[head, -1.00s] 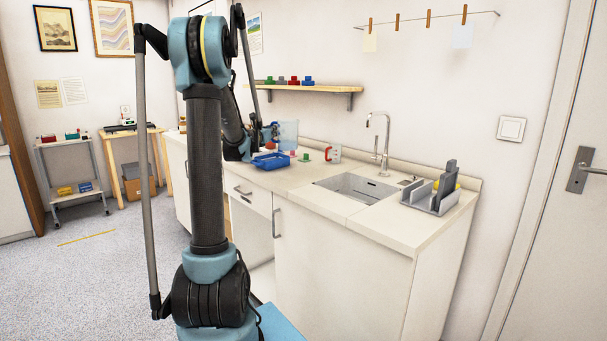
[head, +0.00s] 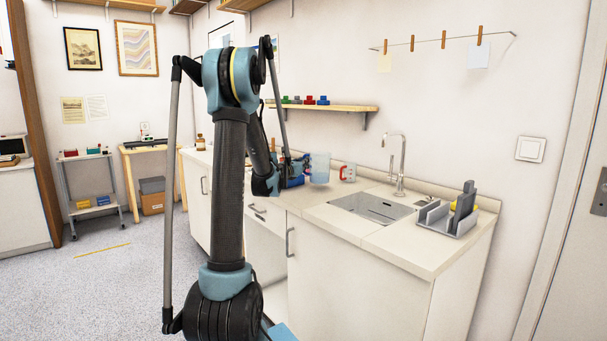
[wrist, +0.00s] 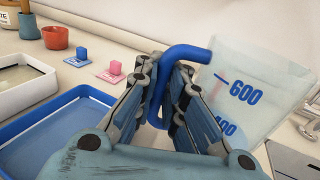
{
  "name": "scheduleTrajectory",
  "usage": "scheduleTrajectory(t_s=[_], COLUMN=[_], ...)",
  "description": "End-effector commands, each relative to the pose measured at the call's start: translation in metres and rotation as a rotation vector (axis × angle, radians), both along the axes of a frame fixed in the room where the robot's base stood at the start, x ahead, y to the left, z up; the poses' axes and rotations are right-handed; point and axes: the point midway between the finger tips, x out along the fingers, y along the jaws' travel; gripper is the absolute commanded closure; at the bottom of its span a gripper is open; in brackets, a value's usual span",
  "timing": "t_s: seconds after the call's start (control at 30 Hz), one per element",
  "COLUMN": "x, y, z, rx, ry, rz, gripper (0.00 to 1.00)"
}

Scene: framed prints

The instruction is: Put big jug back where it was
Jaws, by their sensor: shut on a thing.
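The big jug is clear with blue 600 and 400 marks and a blue handle. It shows at the right of the wrist view (wrist: 245,95) and in the head view (head: 320,167). My gripper (wrist: 165,85) is shut on the jug's blue handle, with a finger on each side. In the head view my gripper (head: 298,172) is just left of the jug, over the counter. The jug looks roughly upright, slightly tilted in the wrist view. Its base is partly hidden, and I cannot tell whether it touches the counter.
A blue tray (wrist: 50,130) and white tray (wrist: 35,75) lie left of my gripper. Blue (wrist: 81,54) and pink (wrist: 115,68) blocks stand on cards behind.

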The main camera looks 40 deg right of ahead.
Motion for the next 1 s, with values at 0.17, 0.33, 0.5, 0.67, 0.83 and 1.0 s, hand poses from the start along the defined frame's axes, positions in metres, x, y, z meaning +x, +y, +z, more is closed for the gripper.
scheduleTrajectory(t_s=[0.17,0.33,0.5,0.67,0.83,1.0], x=[0.0,0.0,0.0,0.0,0.0,0.0], y=[0.0,0.0,0.0,0.0,0.0,0.0], z=[-0.023,-0.033,-0.033,-0.035,-0.035,-0.035], rx=[0.0,0.0,0.0,0.0,0.0,0.0], ry=[0.001,0.001,0.001,0.001,0.0,0.0], rz=[0.0,0.0,0.0,0.0,0.0,0.0], gripper=[1.0,1.0,1.0,1.0,0.7,0.7])
